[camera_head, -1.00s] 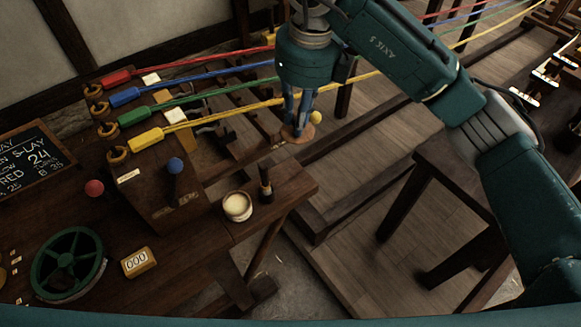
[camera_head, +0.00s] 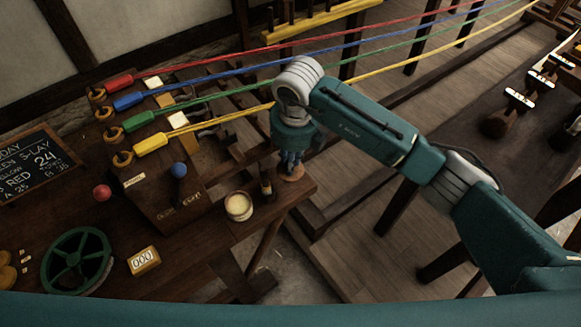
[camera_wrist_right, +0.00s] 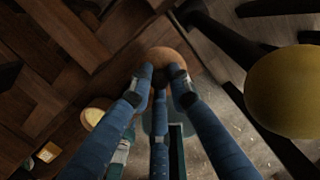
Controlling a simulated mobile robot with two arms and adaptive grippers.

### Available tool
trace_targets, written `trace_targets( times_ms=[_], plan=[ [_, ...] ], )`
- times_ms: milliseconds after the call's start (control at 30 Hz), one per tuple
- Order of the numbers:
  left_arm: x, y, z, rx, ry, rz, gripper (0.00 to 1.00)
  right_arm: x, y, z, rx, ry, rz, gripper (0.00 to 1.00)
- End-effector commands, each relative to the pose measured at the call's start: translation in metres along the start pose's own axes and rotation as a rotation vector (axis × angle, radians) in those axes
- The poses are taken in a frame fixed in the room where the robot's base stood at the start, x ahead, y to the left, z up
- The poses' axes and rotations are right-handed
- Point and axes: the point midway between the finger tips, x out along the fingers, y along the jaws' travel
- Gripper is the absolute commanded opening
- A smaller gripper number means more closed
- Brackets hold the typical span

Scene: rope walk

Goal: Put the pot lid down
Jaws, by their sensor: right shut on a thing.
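The pot lid (camera_head: 292,176) is a small brown wooden disc. My right gripper (camera_head: 291,160) is shut on its dark knob and holds it from above. The lid appears over the right end of the dark wooden bench (camera_head: 232,228); I cannot tell whether it touches the top. In the right wrist view the fingers close around the knob and the lid (camera_wrist_right: 165,54) shows beyond them. The open pot (camera_head: 239,206), with pale contents, stands left of the lid; it also shows in the wrist view (camera_wrist_right: 93,116). My left gripper is not in view.
A dark upright brush-like tool (camera_head: 266,182) stands between pot and lid. Coloured ropes run behind the gripper.

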Motion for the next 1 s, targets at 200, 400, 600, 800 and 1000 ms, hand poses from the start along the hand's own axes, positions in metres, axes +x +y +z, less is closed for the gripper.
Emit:
trace_targets(
  times_ms=[200,400,600,800,1000],
  plan=[
    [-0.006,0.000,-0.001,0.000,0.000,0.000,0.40,0.022,0.001,-0.004,0.000,0.004,0.001,0.00],
    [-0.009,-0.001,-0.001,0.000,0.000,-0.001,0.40,0.043,0.001,-0.005,-0.003,0.000,0.001,0.00],
    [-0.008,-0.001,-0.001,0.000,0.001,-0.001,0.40,0.043,0.001,-0.005,-0.002,-0.001,0.001,0.00],
    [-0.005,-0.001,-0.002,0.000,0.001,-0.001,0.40,0.046,0.000,-0.006,-0.002,0.000,0.000,0.34],
    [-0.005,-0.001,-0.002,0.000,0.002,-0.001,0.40,0.046,0.000,-0.006,-0.002,0.001,0.000,0.37]
  ],
)
